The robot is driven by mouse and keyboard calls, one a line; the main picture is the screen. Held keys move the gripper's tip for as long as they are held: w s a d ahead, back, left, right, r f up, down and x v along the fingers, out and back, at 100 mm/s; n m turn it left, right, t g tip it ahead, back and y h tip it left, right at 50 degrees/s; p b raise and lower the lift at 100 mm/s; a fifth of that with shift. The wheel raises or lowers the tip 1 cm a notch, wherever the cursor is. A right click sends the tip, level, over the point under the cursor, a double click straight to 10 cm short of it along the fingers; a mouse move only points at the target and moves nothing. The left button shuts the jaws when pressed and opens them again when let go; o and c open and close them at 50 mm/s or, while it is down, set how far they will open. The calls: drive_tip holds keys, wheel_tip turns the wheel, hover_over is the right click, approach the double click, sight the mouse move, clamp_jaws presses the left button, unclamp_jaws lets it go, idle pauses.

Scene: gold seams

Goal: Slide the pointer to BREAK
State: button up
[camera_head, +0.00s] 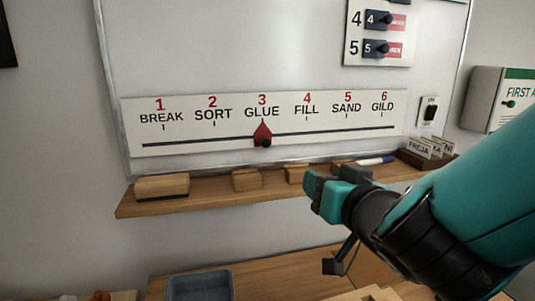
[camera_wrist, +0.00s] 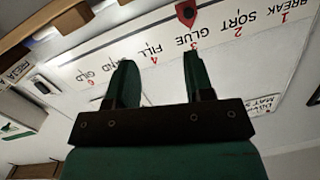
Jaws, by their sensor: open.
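The pointer (camera_head: 263,134) is a red, house-shaped marker with a dark knob. It sits on the dark slot of the white label strip (camera_head: 200,143), under 3 GLUE. The BREAK mark (camera_head: 161,117) is at the strip's left end, under a red 1. In the wrist view the strip appears upside down, with the pointer (camera_wrist: 186,13) at the top and BREAK (camera_wrist: 272,10) at the top right. My gripper (camera_wrist: 157,75) is open, with nothing between its fingers. In the head view my gripper (camera_head: 325,195) is below and right of the pointer, apart from it, in front of the ledge.
A switch (camera_head: 428,110) and first-aid box (camera_head: 485,98) are on the right. A grey tray (camera_head: 200,287) sits below.

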drive_tip(key=a+r+n+y, duration=0.1)
drive_tip(key=a+y, duration=0.1)
drive_tip(key=p, duration=1.4)
approach(267, 144)
drive_tip(key=shift+t, duration=0.3)
drive_tip(key=x, duration=0.7)
drive_tip(key=shift+w+a, duration=0.15)
drive_tip(key=shift+w, duration=0.1)
drive_tip(key=shift+w+a+f, duration=0.25)
drive_tip(key=shift+w+a, duration=0.05)
drive_tip(key=shift+w, duration=0.3)
drive_tip(key=shift+c, duration=0.5)
clamp_jaws()
